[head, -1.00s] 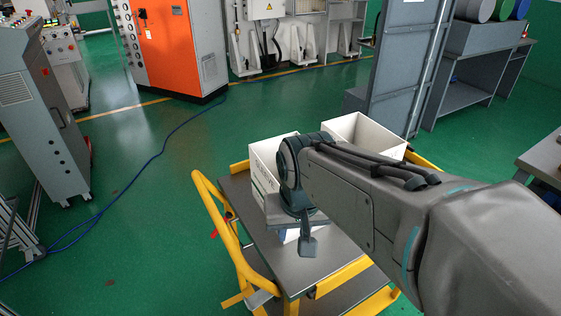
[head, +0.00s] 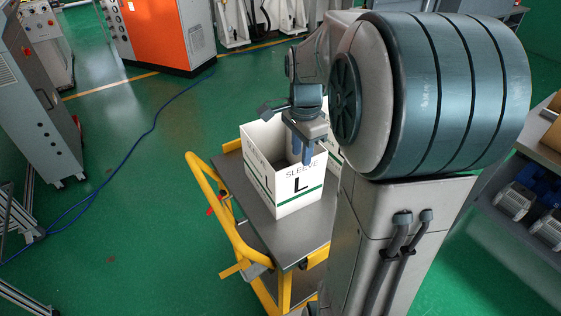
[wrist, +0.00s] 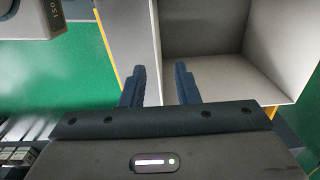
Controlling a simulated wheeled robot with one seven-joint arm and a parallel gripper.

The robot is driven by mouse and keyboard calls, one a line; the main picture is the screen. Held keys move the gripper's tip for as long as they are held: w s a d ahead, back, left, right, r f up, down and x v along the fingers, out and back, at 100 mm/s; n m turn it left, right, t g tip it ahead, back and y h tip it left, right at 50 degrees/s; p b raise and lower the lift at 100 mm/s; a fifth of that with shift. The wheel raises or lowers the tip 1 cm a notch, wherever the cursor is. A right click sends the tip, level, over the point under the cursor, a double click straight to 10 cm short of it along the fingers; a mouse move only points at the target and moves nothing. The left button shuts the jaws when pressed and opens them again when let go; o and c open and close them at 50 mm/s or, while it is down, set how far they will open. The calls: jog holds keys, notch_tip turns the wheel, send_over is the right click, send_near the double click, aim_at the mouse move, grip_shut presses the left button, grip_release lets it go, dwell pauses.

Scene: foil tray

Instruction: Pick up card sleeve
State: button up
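A white open-topped box (head: 288,192) marked "SLEEVE L" with a green stripe stands on the cart. The box's deeper inside is hidden from the head camera. My gripper (head: 308,160) points down at the box's near right rim; I cannot tell whether the fingers touch it.
The cart has a grey top (head: 262,217) and a yellow rail (head: 207,205) on its left. A second white box (head: 335,155) is mostly hidden behind my arm. A shelf with motors (head: 517,200) stands at the right. Green floor (head: 130,220) is open at the left.

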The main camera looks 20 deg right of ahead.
notch_tip(320, 180, down, 8)
jog(key=shift+d+r+p, duration=0.15)
jog(key=shift+d+p, duration=0.05)
jog(key=shift+p, duration=0.2)
jog(key=shift+s, duration=0.1)
grip_shut()
